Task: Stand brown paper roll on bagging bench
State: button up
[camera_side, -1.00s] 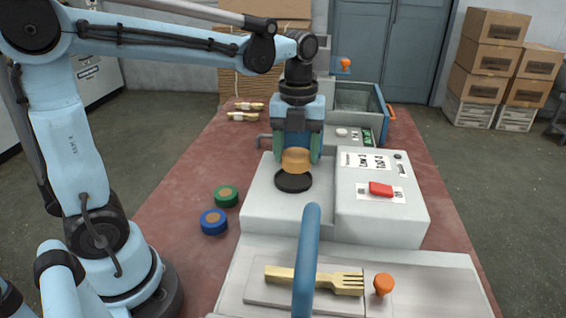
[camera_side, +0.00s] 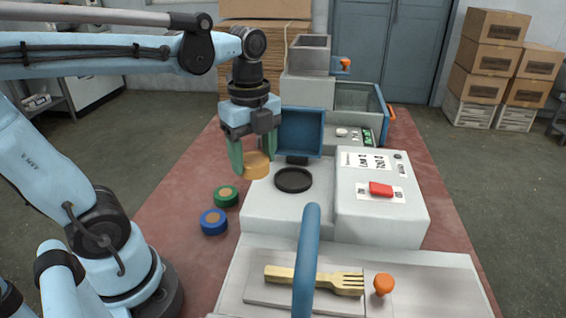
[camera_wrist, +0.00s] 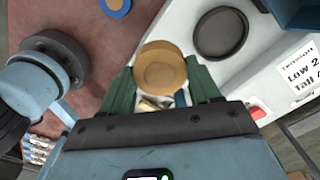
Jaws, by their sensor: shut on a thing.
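The brown paper roll (camera_side: 256,165) is a short tan disc. My gripper (camera_side: 250,163) is shut on it and holds it above the bench, just left of the white machine. In the wrist view the roll (camera_wrist: 160,68) sits between my green fingertips (camera_wrist: 162,85). The bagging bench (camera_side: 165,195) has a reddish-brown top. A green-rimmed roll (camera_side: 226,196) and a blue-rimmed roll (camera_side: 213,222) lie flat on it, left of the machine. The blue-rimmed roll also shows at the top of the wrist view (camera_wrist: 117,6).
The white machine (camera_side: 270,217) has a round black recess (camera_side: 293,180), a red button (camera_side: 380,189) and an upright blue lid (camera_side: 301,132).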

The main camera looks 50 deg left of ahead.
jog(key=s+a+f+n, duration=0.3)
jog(key=a+f, duration=0.1)
jog(key=a, duration=0.1)
jog(key=s+a+f+n, duration=0.3)
jog(key=s+a+f, duration=0.1)
jog(key=a, duration=0.2)
jog(key=s+a+f+n, duration=0.2)
jog(key=s+a+f, duration=0.2)
jog(key=a, duration=0.2)
jog(key=shift+s+a+f+n, duration=0.1)
jog(key=shift+s+a+n, duration=0.1)
jog(key=shift+n, duration=0.2)
jog(key=shift+f, duration=2)
jog(key=o, duration=1.1)
jog(key=shift+f, duration=0.1)
jog(key=shift+o, duration=0.2)
